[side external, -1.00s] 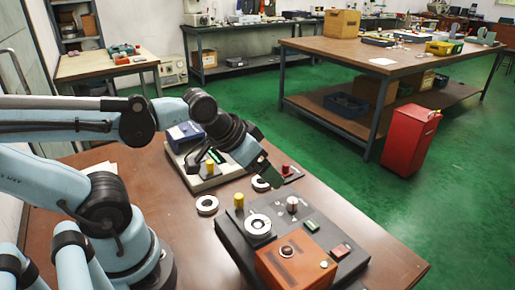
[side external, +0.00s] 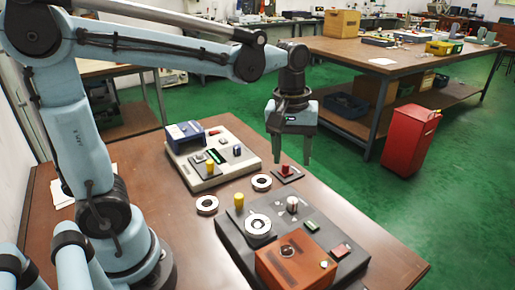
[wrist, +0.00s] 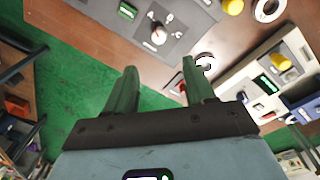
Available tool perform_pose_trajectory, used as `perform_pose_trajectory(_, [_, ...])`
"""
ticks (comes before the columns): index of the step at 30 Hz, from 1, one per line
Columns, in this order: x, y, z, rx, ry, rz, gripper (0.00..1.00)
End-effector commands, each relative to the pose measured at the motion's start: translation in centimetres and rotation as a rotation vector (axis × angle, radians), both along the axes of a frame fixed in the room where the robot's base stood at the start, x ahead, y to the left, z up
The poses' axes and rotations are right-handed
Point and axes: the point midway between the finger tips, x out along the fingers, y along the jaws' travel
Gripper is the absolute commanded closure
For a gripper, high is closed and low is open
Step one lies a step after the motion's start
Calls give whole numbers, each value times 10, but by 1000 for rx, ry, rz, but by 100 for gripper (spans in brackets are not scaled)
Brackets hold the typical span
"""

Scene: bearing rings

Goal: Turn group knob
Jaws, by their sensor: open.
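A grey control panel (side external: 228,231) lies on the near table and carries a pale-topped knob with a dark base (side external: 292,205). That knob also shows in the wrist view (wrist: 157,35), beyond my fingertips. A red knob (side external: 285,170) stands on a small dark plate behind the panel. No label shows which one is the group knob. My gripper (side external: 291,160) points down above the red knob's area in the side view, open and empty. In the wrist view, its two green fingers (wrist: 159,72) stand apart with nothing between them, and one partly covers the red knob.
Two bearing rings (side external: 207,205) (side external: 261,182) lie on the table. A pale panel with a blue box (side external: 185,135) stands behind. The table's right edge borders green floor.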

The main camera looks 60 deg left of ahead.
Motion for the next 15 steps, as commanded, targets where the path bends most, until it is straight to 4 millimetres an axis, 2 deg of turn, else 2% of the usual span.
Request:
perform_pose_trajectory(8, [6, -2, -7, -4, 51, 71, 46])
perform_pose_trajectory(15, [7, -3, -36, -3, 49, 69, 46])
